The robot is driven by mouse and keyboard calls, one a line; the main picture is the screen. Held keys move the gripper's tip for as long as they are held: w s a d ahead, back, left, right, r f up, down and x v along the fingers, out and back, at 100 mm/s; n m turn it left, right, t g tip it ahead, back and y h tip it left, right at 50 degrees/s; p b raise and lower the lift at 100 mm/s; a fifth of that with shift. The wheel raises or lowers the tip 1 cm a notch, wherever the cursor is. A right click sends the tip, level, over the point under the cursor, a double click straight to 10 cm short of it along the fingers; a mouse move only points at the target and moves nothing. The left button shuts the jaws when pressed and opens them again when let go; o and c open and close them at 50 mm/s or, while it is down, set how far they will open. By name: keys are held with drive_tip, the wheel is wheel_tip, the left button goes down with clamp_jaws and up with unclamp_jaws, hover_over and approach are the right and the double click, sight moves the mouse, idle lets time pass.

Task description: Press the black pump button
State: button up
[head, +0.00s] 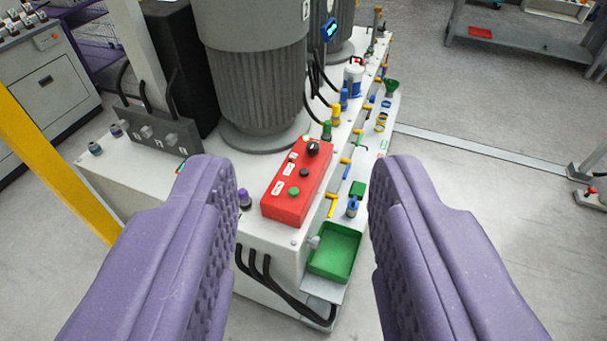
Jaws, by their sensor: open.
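A red control box (282,207) sits on the near corner of the pale machine cabinet, in the middle of the head view. On its top are a small black button (304,172), a green button (294,192), a larger black knob (312,148) and small white labels. I cannot read the labels, so I cannot tell which control is the pump's. My gripper (306,168) is open and empty. Its two purple padded fingers frame the box left and right, with a gap on each side. The box seems to lie beyond the fingers, and nothing touches the black button.
A large grey motor (255,70) stands behind the box. A green tray (336,252) sits in front on a ledge. Coloured valves and levers (339,186) line the cabinet's right edge. Black hoses (285,292) hang at the near corner. Open floor (480,190) lies to the right.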

idle(0.3)
clamp_jaws()
idle(1.6)
